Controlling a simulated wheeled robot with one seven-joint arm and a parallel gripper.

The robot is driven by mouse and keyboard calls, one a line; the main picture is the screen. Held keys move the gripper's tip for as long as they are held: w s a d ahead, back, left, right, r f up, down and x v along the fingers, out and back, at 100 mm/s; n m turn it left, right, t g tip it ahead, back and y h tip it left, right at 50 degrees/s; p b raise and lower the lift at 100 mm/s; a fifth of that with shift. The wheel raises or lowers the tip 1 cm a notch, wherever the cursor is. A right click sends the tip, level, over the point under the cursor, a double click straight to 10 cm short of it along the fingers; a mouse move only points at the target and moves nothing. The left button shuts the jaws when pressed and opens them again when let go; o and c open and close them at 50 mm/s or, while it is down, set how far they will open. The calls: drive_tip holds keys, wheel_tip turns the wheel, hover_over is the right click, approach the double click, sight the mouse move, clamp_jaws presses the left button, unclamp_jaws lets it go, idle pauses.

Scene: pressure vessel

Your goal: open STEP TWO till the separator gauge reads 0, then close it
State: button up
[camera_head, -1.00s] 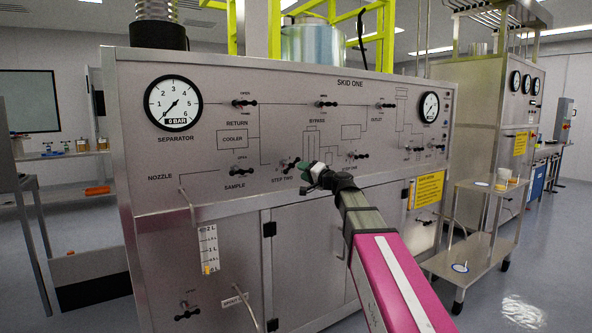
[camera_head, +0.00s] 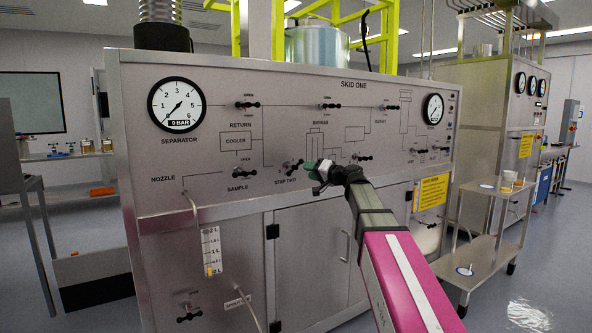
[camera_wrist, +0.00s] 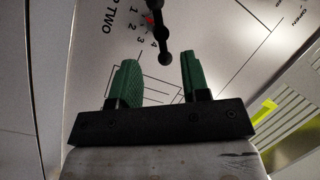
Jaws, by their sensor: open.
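The STEP TWO valve handle (camera_head: 291,167) is a dark bar with knobbed ends on the SKID ONE panel. In the wrist view the handle (camera_wrist: 160,38) lies ahead, with its near knob at the fingertips' level in the picture. A red mark shows beside it near the printed numbers. My gripper (camera_head: 312,168) is just right of the handle in the head view. In the wrist view its green fingers (camera_wrist: 159,62) are apart with nothing held; contact cannot be told.
Similar handles for RETURN (camera_head: 247,105), SAMPLE (camera_head: 244,172) and BYPASS (camera_head: 329,105) are on the panel. Another handle (camera_head: 362,157) sits right of my gripper. A sight tube (camera_head: 211,250) hangs below the nozzle. A steel cart (camera_head: 478,235) stands at right.

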sight(295, 167)
drive_tip(key=x, duration=0.8)
clamp_jaws()
